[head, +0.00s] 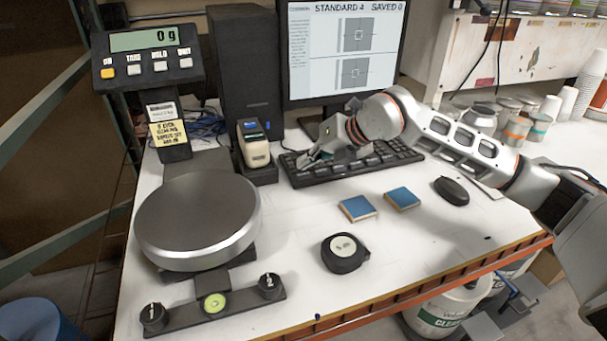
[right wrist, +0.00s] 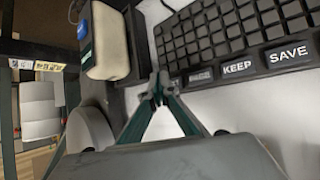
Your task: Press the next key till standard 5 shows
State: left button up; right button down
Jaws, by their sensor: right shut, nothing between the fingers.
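The monitor (head: 342,45) reads STANDARD 4 and SAVED 0, above two pictures of grey panels. The black keyboard (head: 395,155) lies in front of it. In the right wrist view, its front row has large labelled keys: KEEP (right wrist: 237,68), SAVE (right wrist: 288,54) and a key with a small, unreadable label (right wrist: 200,75). I cannot make out a key marked next. My right gripper (head: 303,162) is shut and empty at the keyboard's left front end. Its fingertips (right wrist: 160,88) are close to the leftmost labelled keys; I cannot tell whether they touch one. My left gripper is out of view.
A handheld device in a cradle (head: 254,145) stands just left of the keyboard. A scale (head: 198,215) reading 0 g is further left. The front-right tabletop is clear.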

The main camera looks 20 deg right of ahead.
aim_at(307, 175)
jog(key=shift+f, duration=0.1)
dwell(0.5)
jog(key=shift+f, duration=0.3)
jog(key=shift+f+b, duration=0.3)
jog(key=shift+f, duration=0.1)
dwell(0.6)
jog(key=shift+r, duration=0.15)
jog(key=shift+r+p, duration=0.55)
jog(key=shift+r, duration=0.15)
jog(key=shift+r+p, duration=1.55)
jog(key=shift+r, duration=0.95)
jog(key=shift+f, duration=0.1)
